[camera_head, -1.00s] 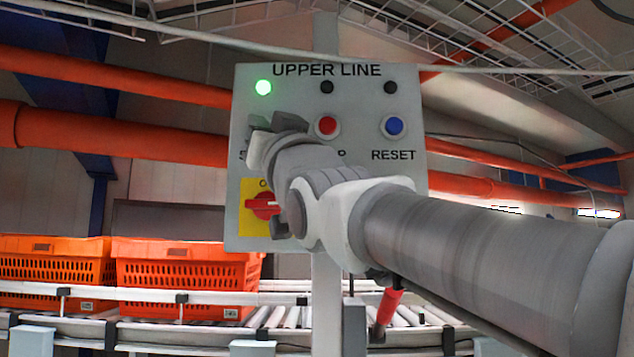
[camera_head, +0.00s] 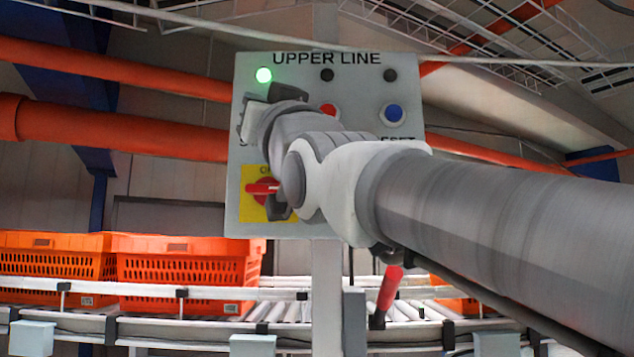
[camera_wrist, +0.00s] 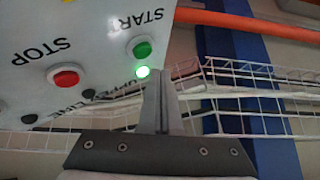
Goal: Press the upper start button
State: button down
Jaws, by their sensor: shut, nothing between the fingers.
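The grey "UPPER LINE" panel (camera_head: 350,85) stands in the middle of the head view. Its green start button (camera_wrist: 142,49) shows in the wrist view beside the word START, just beyond the tips of my gripper (camera_wrist: 156,76). My gripper is shut and empty. Whether the tips touch the panel cannot be told. In the head view my gripper (camera_head: 248,122) covers the start button. A green lamp (camera_head: 263,75) above it is lit.
The red stop button (camera_head: 328,110) is partly covered by my arm, and the blue reset button (camera_head: 393,113) is clear. A red rotary switch (camera_head: 262,188) on yellow sits below. Orange totes (camera_head: 185,270) stand on a conveyor (camera_head: 150,308) behind.

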jog(key=s+b, duration=0.1)
jog(key=s, duration=0.2)
jog(key=shift+s, duration=0.35)
dwell(0.4)
